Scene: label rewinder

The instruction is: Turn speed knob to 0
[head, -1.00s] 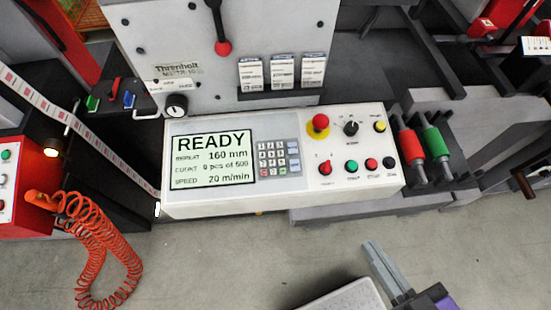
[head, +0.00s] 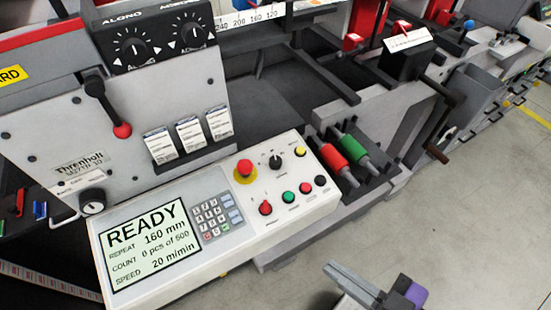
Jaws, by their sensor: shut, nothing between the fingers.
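The control panel (head: 245,262) is a tilted white box at lower left. Its display (head: 148,243) reads READY, repeat 160 mm, count 0 pcs of 500, speed 20 m/min. A black knob (head: 275,161) sits at the panel's upper right, between the red emergency button and a yellow button. Its label is too small to read, so I cannot confirm that it is the speed knob.
A red emergency button (head: 244,171) on a yellow base and several push buttons (head: 288,197) crowd the knobs. Two black dials (head: 132,47) sit on an upper box. The floor (head: 460,230) at right is clear.

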